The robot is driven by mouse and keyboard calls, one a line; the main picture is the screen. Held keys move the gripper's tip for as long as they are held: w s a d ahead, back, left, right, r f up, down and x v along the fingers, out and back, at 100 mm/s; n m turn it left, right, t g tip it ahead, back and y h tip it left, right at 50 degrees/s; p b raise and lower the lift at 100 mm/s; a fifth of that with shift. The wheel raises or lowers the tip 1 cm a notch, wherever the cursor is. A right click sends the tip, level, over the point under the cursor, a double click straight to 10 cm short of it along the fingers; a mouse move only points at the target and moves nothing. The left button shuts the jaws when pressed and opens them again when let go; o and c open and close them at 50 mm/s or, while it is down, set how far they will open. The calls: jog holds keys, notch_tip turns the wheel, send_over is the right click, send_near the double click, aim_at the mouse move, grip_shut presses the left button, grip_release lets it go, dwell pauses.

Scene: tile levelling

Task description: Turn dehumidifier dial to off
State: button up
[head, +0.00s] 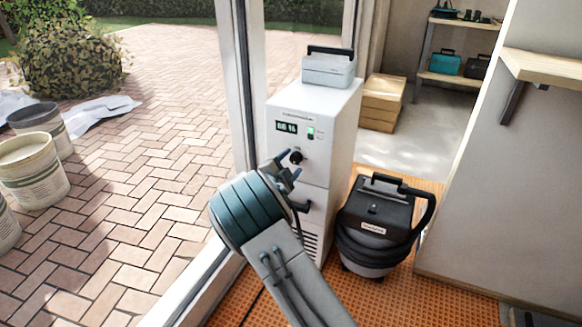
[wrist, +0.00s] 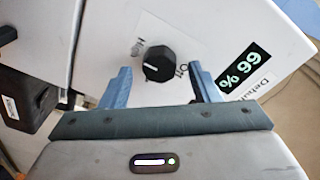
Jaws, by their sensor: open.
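The white dehumidifier (head: 317,170) stands upright by the door frame. Its front has a lit green display, which also shows in the wrist view (wrist: 240,70). The black dial (head: 296,157) sits below the display. My gripper (head: 282,169) is open in front of the panel. In the wrist view its two blue fingers (wrist: 160,84) stand apart on either side of the dial, with no visible contact.
A black vacuum cleaner (head: 378,222) stands right of the dehumidifier on the orange floor mat. A grey case (head: 329,70) lies on top of the dehumidifier. Cardboard boxes (head: 382,103) are behind. A wall shelf (head: 545,68) juts out at right. Buckets (head: 32,168) stand outside on the paving.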

jog(key=shift+w+d, duration=0.15)
jog(key=shift+w, duration=0.2)
jog(key=c, duration=1)
